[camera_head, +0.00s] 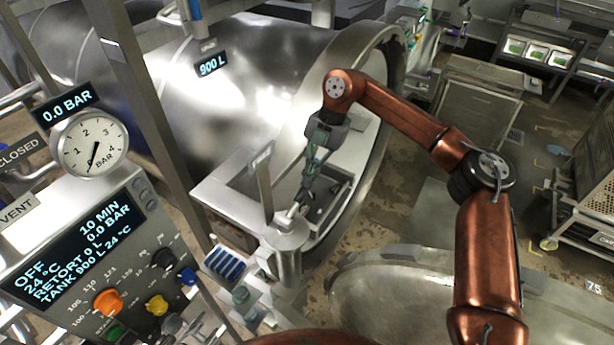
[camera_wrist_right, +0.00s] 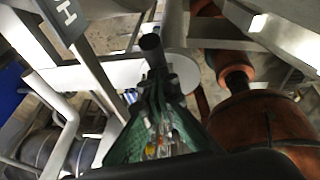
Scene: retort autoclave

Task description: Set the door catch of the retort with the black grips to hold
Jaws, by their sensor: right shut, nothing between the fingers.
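My right gripper (camera_head: 303,192) reaches down in front of the open mouth of the large steel retort (camera_head: 250,85), with its fingers shut and empty. Its tips are close to a short pale lever (camera_head: 293,211) on top of a steel post (camera_head: 286,242) by the retort's rim; I cannot tell whether they touch. In the right wrist view, the closed green-grey fingers (camera_wrist_right: 157,85) point at a short black cylindrical grip (camera_wrist_right: 151,44), very near their tips. The retort door (camera_head: 420,285) stands swung open at the lower right. My left gripper is out of view.
A control panel (camera_head: 70,250) with a gauge (camera_head: 90,143) reading about zero is at the left. A thin upright plate (camera_head: 263,180) stands beside the fingers. A blue-striped rack (camera_head: 225,263) lies below the post. A mesh trolley (camera_head: 590,180) is at the right; floor between is open.

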